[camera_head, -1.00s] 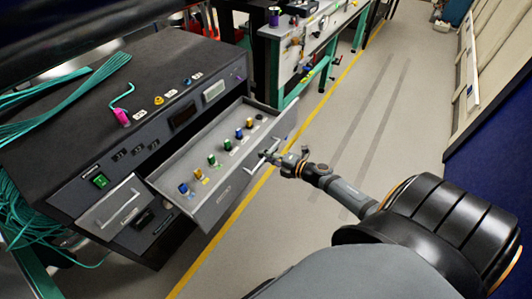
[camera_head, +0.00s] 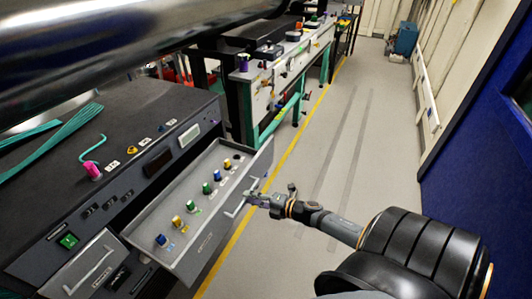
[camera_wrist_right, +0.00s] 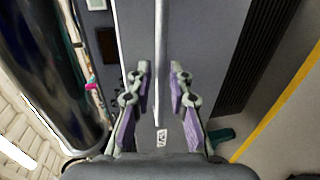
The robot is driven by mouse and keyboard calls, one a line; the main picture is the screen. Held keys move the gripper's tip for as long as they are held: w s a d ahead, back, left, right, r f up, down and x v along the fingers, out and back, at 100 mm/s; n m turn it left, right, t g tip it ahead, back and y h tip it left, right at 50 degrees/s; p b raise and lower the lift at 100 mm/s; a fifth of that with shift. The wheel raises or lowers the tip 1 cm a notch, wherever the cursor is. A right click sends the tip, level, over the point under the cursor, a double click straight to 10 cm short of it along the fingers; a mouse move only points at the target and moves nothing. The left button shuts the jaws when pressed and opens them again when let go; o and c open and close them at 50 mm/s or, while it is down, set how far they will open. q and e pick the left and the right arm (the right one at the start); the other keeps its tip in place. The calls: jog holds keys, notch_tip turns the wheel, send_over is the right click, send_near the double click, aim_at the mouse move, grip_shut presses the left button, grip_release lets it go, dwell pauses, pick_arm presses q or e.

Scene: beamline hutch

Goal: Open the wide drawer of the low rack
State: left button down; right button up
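The low rack (camera_head: 150,108) is a dark cabinet on the left in the head view. Its wide drawer (camera_head: 207,238) stands pulled out, showing a grey tray with a row of small coloured pieces (camera_head: 206,188). The drawer's pale bar handle (camera_head: 238,211) is on its front and also shows in the right wrist view (camera_wrist_right: 161,60). My right gripper (camera_head: 254,198) is at this handle. In the wrist view its two purple-padded fingers (camera_wrist_right: 160,80) stand on either side of the bar, with narrow gaps visible. My left gripper is out of view.
A smaller front with a handle (camera_head: 92,268) is beside the wide drawer. A large shiny dark cylinder (camera_head: 130,50) hangs over the rack. A workbench (camera_head: 285,75) stands behind. The floor (camera_head: 350,140) to the right is clear up to a blue wall panel (camera_head: 480,170).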

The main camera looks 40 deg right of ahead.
jog(key=v, duration=0.9)
jog(key=shift+s, duration=0.15)
jog(key=s+d+f+m+g+h+p, duration=0.1)
jog(key=s+d+f+m+h+p, duration=0.15)
jog(key=d+f+m+h, duration=0.4)
jog(key=s+d+f+m+g+h+p, duration=0.1)
jog(key=s+d+f+m+g+p, duration=0.1)
jog(key=s+f+m, duration=0.3)
jog(key=s+d+f+m+g+h+p, duration=0.15)
jog(key=s+f, duration=0.25)
jog(key=f, duration=0.4)
jog(key=s+a+f+m+g+y+p, duration=0.1)
jog(key=s+a+f+m+g, duration=0.3)
jog(key=s+a, duration=0.5)
jog(key=s+a+f+m+g+y+p, duration=0.1)
jog(key=s+a+f+m+g, duration=0.3)
jog(key=s+a+f, duration=0.5)
jog(key=shift+s+f+m+g+p, duration=0.35)
jog(key=shift+s+m+p, duration=0.15)
jog(key=shift+m, duration=0.1)
jog(key=shift+a, duration=0.15)
